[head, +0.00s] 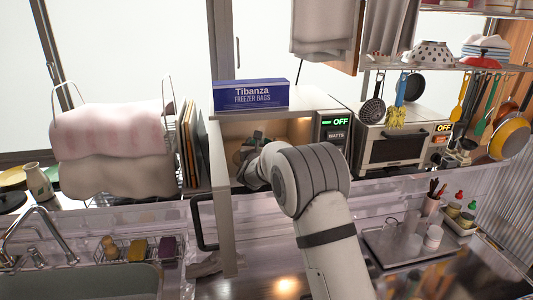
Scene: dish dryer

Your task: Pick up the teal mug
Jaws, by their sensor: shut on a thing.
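My gripper (250,152) is inside the open microwave (333,128), in the left part of its lit cavity. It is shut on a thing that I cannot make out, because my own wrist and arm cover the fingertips. No teal mug can be made out in the head view; whatever the fingers hold is hidden. My arm comes up from the lower right, in front of the microwave.
The microwave door (222,205) stands open toward me, left of my arm. A blue freezer bags box (250,95) lies on top of the microwave. A toaster oven (394,148) stands to the right, and a covered dish rack (112,145) to the left.

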